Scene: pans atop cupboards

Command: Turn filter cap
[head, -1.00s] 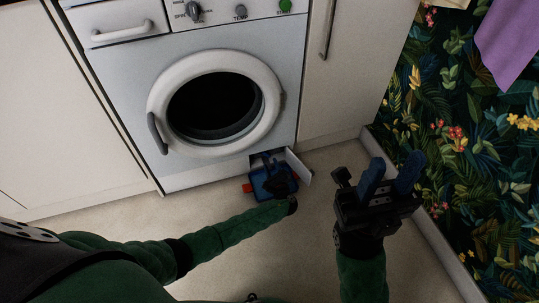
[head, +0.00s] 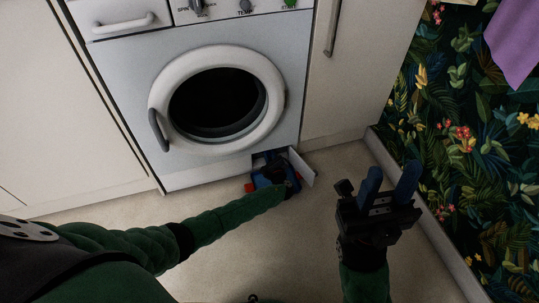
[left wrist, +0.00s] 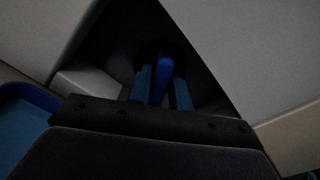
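The bright blue filter cap handle (left wrist: 164,75) stands in a dark opening low on the washing machine. In the left wrist view the two blue fingers of my left gripper (left wrist: 162,88) lie on either side of it. I cannot tell whether they press on it. In the head view my left gripper (head: 277,172) is at the opening at the machine's foot, and the cap is hidden there. My right gripper (head: 392,186) is open and empty above the floor, its blue fingers apart.
The washing machine (head: 270,150) has its round door shut. A small white flap (head: 302,167) stands open right of the opening. A blue tray (left wrist: 22,115) shows beside my left gripper. A cupboard (head: 352,70) and a patterned wall (head: 455,120) bound the right side.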

